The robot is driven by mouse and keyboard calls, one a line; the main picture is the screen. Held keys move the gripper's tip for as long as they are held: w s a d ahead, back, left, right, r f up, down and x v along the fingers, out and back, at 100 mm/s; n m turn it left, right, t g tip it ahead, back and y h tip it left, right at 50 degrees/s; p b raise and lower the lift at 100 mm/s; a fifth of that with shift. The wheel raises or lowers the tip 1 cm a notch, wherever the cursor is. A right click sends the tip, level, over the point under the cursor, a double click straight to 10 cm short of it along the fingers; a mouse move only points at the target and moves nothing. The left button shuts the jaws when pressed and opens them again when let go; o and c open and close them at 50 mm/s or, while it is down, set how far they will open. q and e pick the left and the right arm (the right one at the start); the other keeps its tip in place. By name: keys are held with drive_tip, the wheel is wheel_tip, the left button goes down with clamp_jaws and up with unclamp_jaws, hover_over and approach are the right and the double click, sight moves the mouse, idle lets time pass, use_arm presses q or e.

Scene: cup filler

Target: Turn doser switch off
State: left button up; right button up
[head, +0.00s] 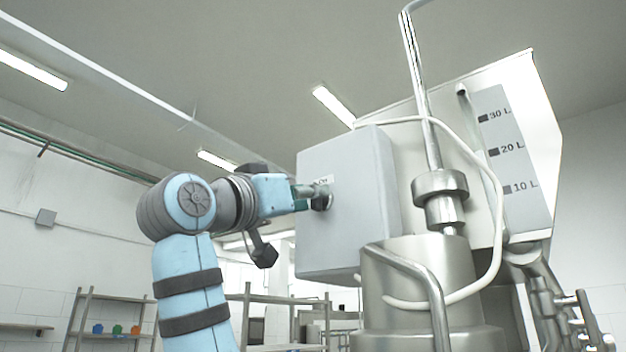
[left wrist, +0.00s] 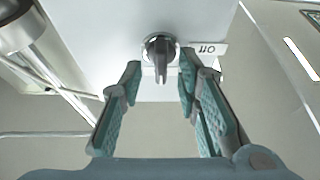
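The doser switch is a dark round knob with a short metal lever (left wrist: 160,58) on the side of a grey box (head: 345,205). In the left wrist view, the lever points down the picture, towards my gripper. A small white label (left wrist: 207,50) beside it appears to read "Off" upside down. My left gripper (left wrist: 160,80) is open, its teal fingers on either side of the lever with gaps visible. In the head view, my left gripper (head: 305,198) is at the switch (head: 321,202), partly covering it. My right gripper is out of view.
The box stands beside a steel doser tank (head: 420,290) with a pipe (head: 422,95), a white hose (head: 492,200) and a hopper marked in litres (head: 515,155). Metal shelves (head: 110,298) stand behind. Open air surrounds my arm on the left.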

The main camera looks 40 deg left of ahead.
use_arm(q)
drive_tip(key=shift+x, duration=1)
drive_tip(key=shift+s+a, duration=0.1)
drive_tip(key=shift+s, duration=0.25)
drive_tip(key=shift+c, duration=0.7)
clamp_jaws()
drive_tip(key=shift+n+y, duration=0.4)
drive_tip(key=shift+n, duration=0.2)
drive_tip(key=shift+r+n+g+y+p, duration=0.1)
drive_tip(key=shift+n+g+y+p, duration=0.95)
drive_tip(key=shift+n, duration=2.5)
drive_tip(key=shift+f+n+g+y+p, duration=0.1)
drive_tip(key=shift+n+g+y+p, duration=1)
drive_tip(key=shift+n, duration=2.5)
drive_tip(key=shift+r+n+g+y+p, duration=0.1)
drive_tip(key=shift+n+g+y+p, duration=0.95)
drive_tip(key=shift+n, duration=2.5)
